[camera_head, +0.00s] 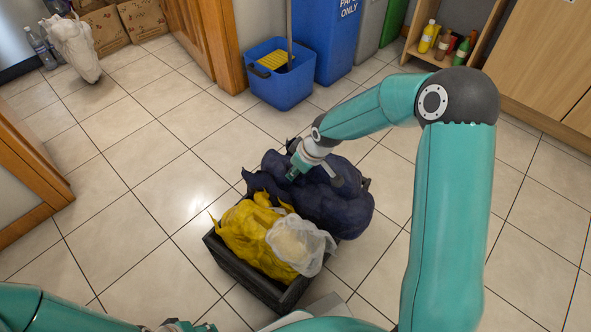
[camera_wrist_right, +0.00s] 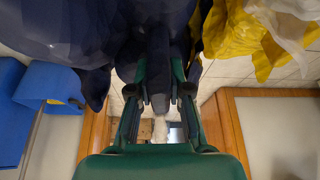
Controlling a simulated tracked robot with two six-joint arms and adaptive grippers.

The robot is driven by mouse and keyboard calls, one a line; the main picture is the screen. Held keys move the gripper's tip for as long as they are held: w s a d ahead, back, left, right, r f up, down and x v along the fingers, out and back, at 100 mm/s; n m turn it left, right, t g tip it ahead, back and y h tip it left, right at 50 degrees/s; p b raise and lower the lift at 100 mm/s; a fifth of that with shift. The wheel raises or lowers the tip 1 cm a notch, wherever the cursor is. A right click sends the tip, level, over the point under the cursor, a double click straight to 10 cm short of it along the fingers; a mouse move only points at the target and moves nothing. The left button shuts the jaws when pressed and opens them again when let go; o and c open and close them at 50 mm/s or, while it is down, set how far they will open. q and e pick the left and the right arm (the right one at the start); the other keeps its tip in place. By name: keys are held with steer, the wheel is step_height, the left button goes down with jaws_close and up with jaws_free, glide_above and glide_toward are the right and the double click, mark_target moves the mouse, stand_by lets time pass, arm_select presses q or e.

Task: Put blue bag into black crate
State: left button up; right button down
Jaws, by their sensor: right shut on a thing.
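The dark blue bag (camera_head: 335,208) is at the far end of the black crate (camera_head: 240,284), bulging past its right side. I cannot tell whether it rests in the crate or hangs above it. My right gripper (camera_head: 316,177) comes down from above and is shut on the blue bag. In the right wrist view the blue cloth (camera_wrist_right: 150,45) runs between the fingers (camera_wrist_right: 159,92). A yellow bag (camera_head: 246,235) and a whitish bag (camera_head: 302,243) fill the near part of the crate. My left gripper (camera_head: 187,327) shows only partly at the bottom edge; its jaws are unclear.
A blue bucket (camera_head: 280,88) with a yellow part stands behind, beside a blue bin (camera_head: 338,40). A shelf with bottles (camera_head: 428,36) is at the back right. A white bag (camera_head: 75,48) and cardboard boxes (camera_head: 143,18) are at the back left. The tiled floor left of the crate is clear.

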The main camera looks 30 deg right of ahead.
steer(key=shift+f+b, duration=0.55)
steer(key=shift+f, duration=0.1)
steer(key=c, duration=1)
jaws_free()
